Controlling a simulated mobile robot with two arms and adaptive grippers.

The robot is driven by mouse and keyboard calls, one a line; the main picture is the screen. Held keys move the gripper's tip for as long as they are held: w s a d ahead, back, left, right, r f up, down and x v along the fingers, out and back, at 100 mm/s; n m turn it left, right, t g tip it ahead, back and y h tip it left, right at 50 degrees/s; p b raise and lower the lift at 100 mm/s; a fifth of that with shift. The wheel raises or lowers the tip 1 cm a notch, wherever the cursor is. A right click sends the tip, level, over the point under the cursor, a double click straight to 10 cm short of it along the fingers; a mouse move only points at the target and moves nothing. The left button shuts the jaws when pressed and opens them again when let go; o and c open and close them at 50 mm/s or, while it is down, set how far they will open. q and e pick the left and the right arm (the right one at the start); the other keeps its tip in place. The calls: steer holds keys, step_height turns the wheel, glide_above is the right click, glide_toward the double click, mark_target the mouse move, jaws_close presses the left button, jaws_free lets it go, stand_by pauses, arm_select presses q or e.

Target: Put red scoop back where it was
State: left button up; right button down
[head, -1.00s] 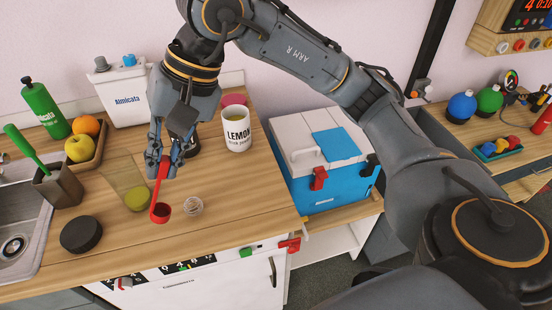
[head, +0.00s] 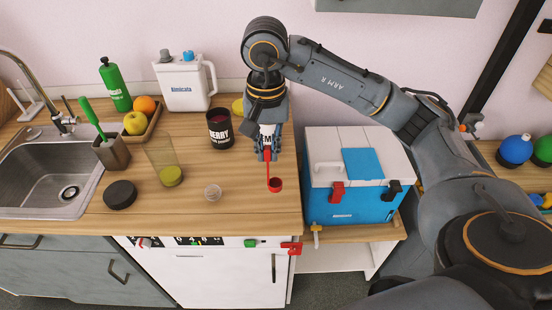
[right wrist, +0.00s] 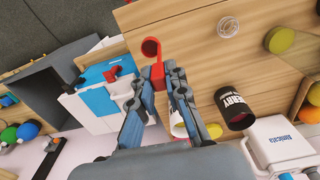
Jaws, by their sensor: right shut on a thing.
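The red scoop (head: 275,184) hangs from my right gripper (head: 267,156), its handle between the fingertips and its cup lowest, near the right part of the wooden counter (head: 235,215). I cannot tell whether the cup touches the counter. In the right wrist view the scoop (right wrist: 151,48) points away from my right gripper (right wrist: 158,88), which is shut on the handle. The white LEMON cup (head: 267,130) stands behind the gripper and is mostly hidden. The black BERRY cup (head: 220,130) stands left of it. My left gripper is not in view.
A blue and white cooler (head: 345,205) stands lower, right of the counter's edge. A fruit tray (head: 143,136) lies farther back.

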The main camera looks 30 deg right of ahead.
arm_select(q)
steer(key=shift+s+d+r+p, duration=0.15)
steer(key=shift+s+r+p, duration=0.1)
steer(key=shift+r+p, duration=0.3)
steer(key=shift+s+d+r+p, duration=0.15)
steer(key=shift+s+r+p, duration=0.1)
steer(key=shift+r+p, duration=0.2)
arm_select(e)
step_height(320, 180, down, 7)
steer(key=w+d, duration=0.1)
steer(key=d, duration=0.1)
steer(key=shift+w+d, duration=0.2)
steer(key=shift+d, duration=0.1)
steer(key=c, duration=1.3)
jaws_free()
steer(key=shift+c, duration=0.2)
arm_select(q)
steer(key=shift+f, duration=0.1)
arm_select(e)
steer(key=shift+r, duration=0.1)
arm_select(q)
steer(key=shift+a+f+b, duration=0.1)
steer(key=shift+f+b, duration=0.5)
arm_select(e)
step_height(320, 180, up, 12)
